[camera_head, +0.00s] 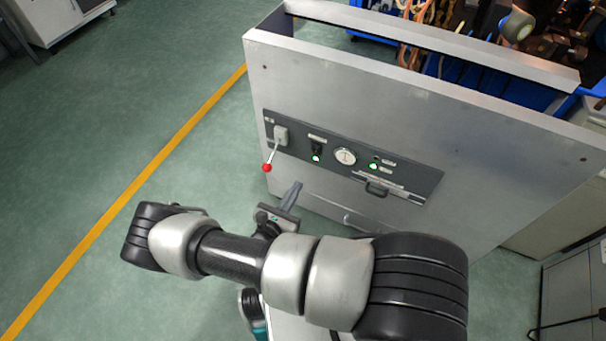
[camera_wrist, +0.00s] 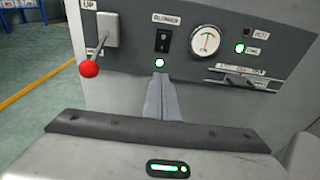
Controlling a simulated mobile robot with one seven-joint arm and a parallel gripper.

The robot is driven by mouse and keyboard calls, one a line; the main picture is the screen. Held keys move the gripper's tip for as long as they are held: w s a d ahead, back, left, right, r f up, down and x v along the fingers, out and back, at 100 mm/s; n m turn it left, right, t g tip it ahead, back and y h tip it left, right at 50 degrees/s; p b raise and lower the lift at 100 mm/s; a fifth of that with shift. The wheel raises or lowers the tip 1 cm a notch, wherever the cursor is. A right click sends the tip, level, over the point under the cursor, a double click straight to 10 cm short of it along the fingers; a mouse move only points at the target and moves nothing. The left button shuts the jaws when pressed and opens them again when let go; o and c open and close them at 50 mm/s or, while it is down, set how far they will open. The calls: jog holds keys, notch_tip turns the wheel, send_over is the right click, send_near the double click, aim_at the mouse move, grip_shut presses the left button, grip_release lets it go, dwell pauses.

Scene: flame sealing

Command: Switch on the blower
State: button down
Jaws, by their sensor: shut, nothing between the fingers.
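The control panel on the grey cabinet carries a small black rocker switch (camera_head: 317,147) with a lit green lamp (camera_head: 316,158) under it. In the wrist view the switch (camera_wrist: 163,40) sits above its green lamp (camera_wrist: 160,62), with a small, hard-to-read label over it. My gripper (camera_head: 297,186) is in front of the panel and below the switch. In the wrist view its fingers (camera_wrist: 161,78) are together with nothing between them, and the tips appear just below the lamp. They seem apart from the panel; the exact gap is hard to tell.
A lever with a red ball (camera_wrist: 89,69) sticks out left of the switch. Open green floor (camera_head: 130,90) lies left of the cabinet.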

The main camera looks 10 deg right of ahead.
jog(key=shift+s+a+f, duration=0.15)
jog(key=shift+s+a, duration=0.5)
jog(key=shift+s, duration=0.2)
jog(key=s+d+r+m+g, duration=0.1)
jog(key=d+r+m+g, duration=0.1)
jog(key=r+m+g, duration=0.65)
jog(key=s+d+r+m+g, duration=0.1)
jog(key=d+r+m+g, duration=0.25)
jog(key=r+m, duration=1)
jog(key=s+d+r+m+t+y, duration=0.1)
jog(key=s+r+m+t+y, duration=0.15)
jog(key=s+r+y, duration=0.75)
jog(key=s+d+r+m+t, duration=0.15)
jog(key=s+r+m, duration=0.25)
jog(key=r, duration=1.4)
notch_tip(320, 180, up, 26)
jog(key=p, duration=2.5)
jog(key=shift+a+f+p, duration=0.15)
jog(key=shift+a+p, duration=0.25)
